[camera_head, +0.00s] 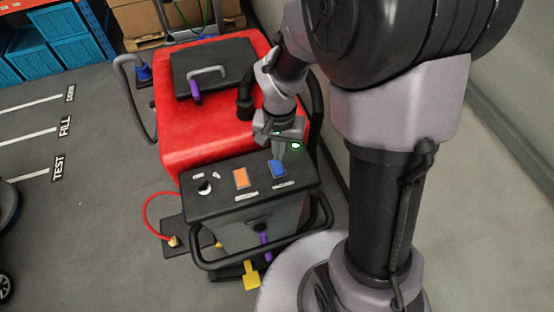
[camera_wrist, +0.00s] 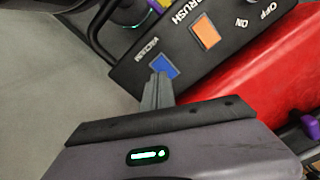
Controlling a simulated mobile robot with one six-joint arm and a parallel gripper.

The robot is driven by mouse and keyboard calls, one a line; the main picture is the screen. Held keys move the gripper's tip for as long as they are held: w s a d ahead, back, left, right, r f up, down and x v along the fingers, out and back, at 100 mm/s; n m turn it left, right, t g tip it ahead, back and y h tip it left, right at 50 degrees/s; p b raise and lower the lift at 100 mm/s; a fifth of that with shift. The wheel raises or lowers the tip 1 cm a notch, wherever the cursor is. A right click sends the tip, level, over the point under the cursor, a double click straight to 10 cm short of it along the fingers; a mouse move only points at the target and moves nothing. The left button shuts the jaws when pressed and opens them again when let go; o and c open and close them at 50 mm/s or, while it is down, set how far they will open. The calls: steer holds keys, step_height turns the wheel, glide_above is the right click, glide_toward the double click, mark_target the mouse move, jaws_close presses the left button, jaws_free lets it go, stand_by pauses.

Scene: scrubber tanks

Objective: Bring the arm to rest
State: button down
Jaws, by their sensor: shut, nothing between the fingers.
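My arm reaches over a red scrubber (camera_head: 210,128) with a black control panel (camera_head: 222,192). My gripper (camera_head: 279,157) is shut and empty, its fingers pointing down at the blue switch (camera_head: 278,169) on the panel's right side. In the wrist view my gripper's fingertips (camera_wrist: 158,78) overlap the lower edge of the blue switch (camera_wrist: 164,66), labelled VACUUM. I cannot tell whether they touch it. The orange switch (camera_wrist: 205,33), labelled BRUSH, and a knob (camera_head: 205,187) with ON and OFF marks sit beside it.
A black lid (camera_head: 213,68) with a grey handle tops the scrubber. A black handlebar (camera_head: 322,222) curves around the panel. A red hose (camera_head: 147,211) and yellow pedal (camera_head: 251,276) are low in front. Blue crates (camera_head: 78,50) stand at back left.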

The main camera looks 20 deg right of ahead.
steer(key=shift+r, duration=0.2)
steer(key=shift+a+f+b, duration=0.1)
steer(key=shift+b, duration=1)
steer(key=s+a+f+t+y+b, duration=0.1)
steer(key=s+a+t+b, duration=0.1)
steer(key=s+b, duration=0.4)
steer(key=s+a+f+n+t+y+b, duration=0.1)
steer(key=s+t+b, duration=0.2)
steer(key=b, duration=1)
steer(key=s, duration=0.3)
steer(key=shift+s+a+n+t, duration=0.3)
steer(key=shift+s+a+t, duration=0.05)
steer(key=shift+s+t, duration=0.05)
